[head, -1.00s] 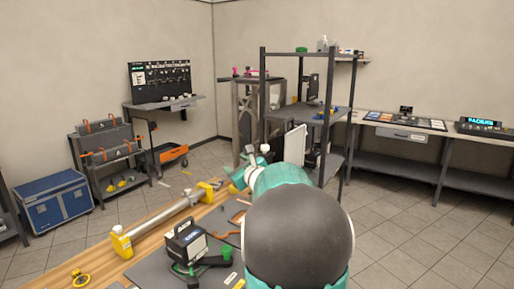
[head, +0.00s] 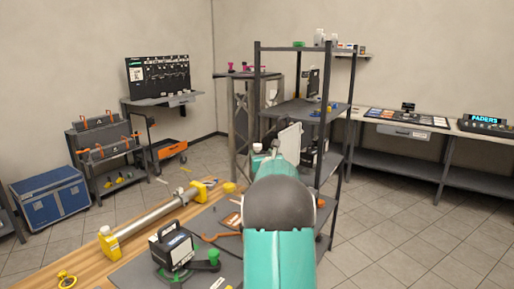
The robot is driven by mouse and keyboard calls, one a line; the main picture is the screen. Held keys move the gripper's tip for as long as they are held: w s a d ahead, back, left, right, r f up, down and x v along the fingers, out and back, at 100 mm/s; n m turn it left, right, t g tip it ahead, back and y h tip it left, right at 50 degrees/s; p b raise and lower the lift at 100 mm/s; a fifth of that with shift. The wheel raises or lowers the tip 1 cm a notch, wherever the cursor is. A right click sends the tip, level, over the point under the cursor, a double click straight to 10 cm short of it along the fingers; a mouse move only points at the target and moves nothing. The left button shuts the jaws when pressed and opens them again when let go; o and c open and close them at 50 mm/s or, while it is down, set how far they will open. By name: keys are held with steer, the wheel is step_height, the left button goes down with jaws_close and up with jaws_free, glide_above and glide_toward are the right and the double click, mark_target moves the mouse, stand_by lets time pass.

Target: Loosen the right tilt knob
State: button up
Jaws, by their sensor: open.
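A small black box-shaped fixture (head: 171,249) with a top handle and a pale front panel stands on the dark mat on the wooden bench, in the lower left of the head view. A green knob (head: 207,259) sticks out at its right side; I cannot tell for sure that it is the right tilt knob. Green also shows low at the fixture's front. My teal arm with its dark round joint reaches forward to the right of the fixture and knob.
A grey bar with yellow ends (head: 152,220) lies on the bench behind the fixture. An orange-brown curved piece (head: 220,237) lies near the knob. A tall dark shelf rack (head: 345,135) stands beyond my arm. The tiled floor at right is clear.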

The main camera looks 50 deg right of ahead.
mark_target(258, 148)
steer(key=x, duration=0.8)
steer(key=shift+w, duration=0.1)
steer(key=shift+c, duration=0.2)
steer(key=c, duration=0.9)
